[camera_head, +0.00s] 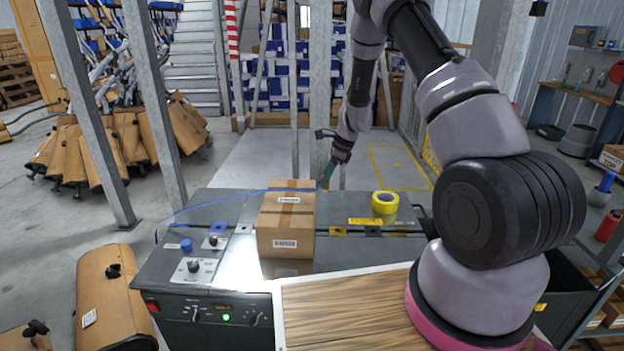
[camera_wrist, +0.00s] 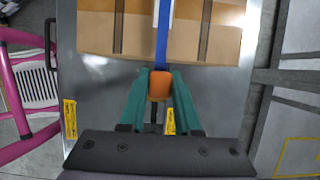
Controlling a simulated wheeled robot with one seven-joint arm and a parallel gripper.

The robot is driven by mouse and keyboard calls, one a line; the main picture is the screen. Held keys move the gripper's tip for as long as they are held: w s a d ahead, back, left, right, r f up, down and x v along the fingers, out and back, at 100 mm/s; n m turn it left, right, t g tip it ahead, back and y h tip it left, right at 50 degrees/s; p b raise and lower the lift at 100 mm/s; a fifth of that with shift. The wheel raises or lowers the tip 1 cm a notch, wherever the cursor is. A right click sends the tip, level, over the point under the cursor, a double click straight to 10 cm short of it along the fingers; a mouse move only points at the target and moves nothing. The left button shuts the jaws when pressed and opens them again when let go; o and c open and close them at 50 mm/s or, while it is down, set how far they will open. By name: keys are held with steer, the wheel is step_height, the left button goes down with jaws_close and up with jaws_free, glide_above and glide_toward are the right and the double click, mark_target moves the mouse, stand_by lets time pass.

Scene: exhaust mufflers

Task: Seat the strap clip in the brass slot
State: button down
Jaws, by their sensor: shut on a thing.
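My gripper (camera_wrist: 160,80) has two teal fingers shut on an orange strap clip (camera_wrist: 160,87). A blue strap (camera_wrist: 162,40) runs from the clip across the cardboard box (camera_wrist: 205,35). In the head view, my gripper (camera_head: 326,182) is just behind the box's back right edge, and the strap (camera_head: 225,199) arches over the box (camera_head: 287,222) to the left. Small brass-coloured patches (camera_head: 338,231) show on the machine top right of the box; I cannot tell which is the slot.
The box stands on a grey strapping machine (camera_head: 225,255) with knobs on its left. A yellow tape roll (camera_head: 384,202) lies on the top at right. A wood-grained panel (camera_head: 345,315) is in front.

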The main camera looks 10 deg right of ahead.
steer(key=s+d+f, duration=0.1)
steer(key=d+f, duration=0.4)
steer(key=f, duration=0.7)
steer(key=shift+f, duration=0.1)
steer(key=shift+f, duration=2.25)
steer(key=shift+f, duration=0.45)
stand_by(0.4)
steer(key=c, duration=0.5)
jaws_free()
steer(key=shift+r, duration=0.1)
steer(key=v, duration=1)
steer(key=shift+d+r, duration=0.1)
steer(key=shift+r, duration=0.2)
